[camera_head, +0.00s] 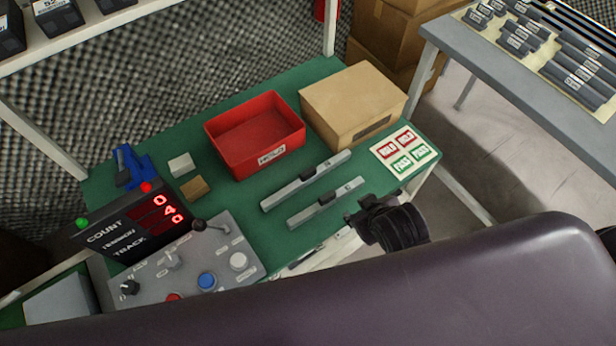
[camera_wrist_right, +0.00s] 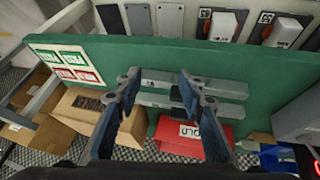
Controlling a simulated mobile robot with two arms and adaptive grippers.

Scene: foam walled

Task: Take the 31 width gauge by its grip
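Two long grey bar gauges lie side by side on the green table: a farther one (camera_head: 285,195) and a nearer one (camera_head: 305,215). Each has a small dark grip at its middle; their numbers are too small to read, so I cannot tell which is 31. The right finger partly hides the grips. My left gripper is not seen.
A red bin (camera_head: 228,150) and a cardboard box (camera_head: 350,100) stand behind the gauges. A card with red and green labels (camera_head: 408,143) lies to their right. A control panel (camera_head: 225,250) and a count display (camera_head: 105,238) are at left.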

